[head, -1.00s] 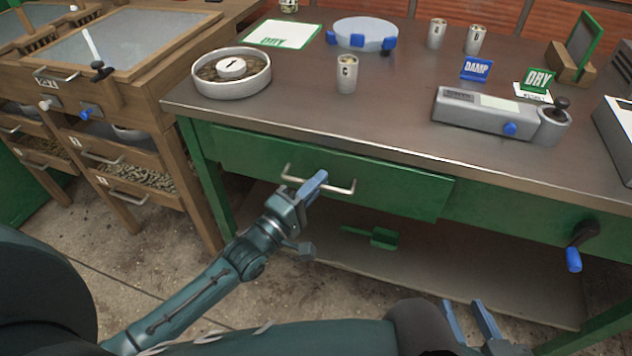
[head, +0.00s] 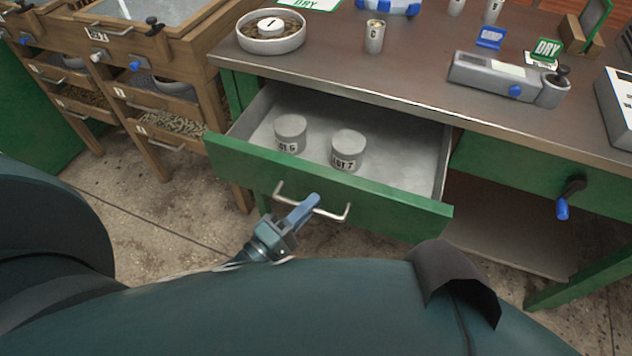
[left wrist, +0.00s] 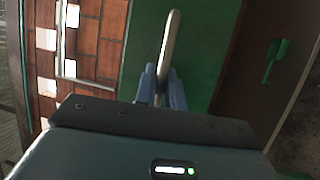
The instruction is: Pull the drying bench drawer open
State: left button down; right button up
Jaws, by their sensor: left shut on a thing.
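The drying bench drawer (head: 375,213) has a green front and stands well out from the green bench (head: 480,122). Inside it are two grey round containers, one marked LOT 6 (head: 291,133) and one marked LOT 7 (head: 348,150). My left gripper (head: 304,208) is shut on the drawer's pale bar handle (head: 333,216), near its middle. The left wrist view shows the handle (left wrist: 172,40) between the blue fingers (left wrist: 162,88). My right gripper does not show now.
A round dish (head: 271,36), a cup (head: 374,37) and a grey meter (head: 508,78) stand on the bench top. A crank with a blue handle (head: 563,207) sticks out at the right. Wooden racks (head: 150,100) stand at the left.

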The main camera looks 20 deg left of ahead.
pick_arm(q)
jog(key=shift+s, duration=0.8)
jog(key=c, duration=1.8)
grip_release()
jog(key=shift+v, duration=3.8)
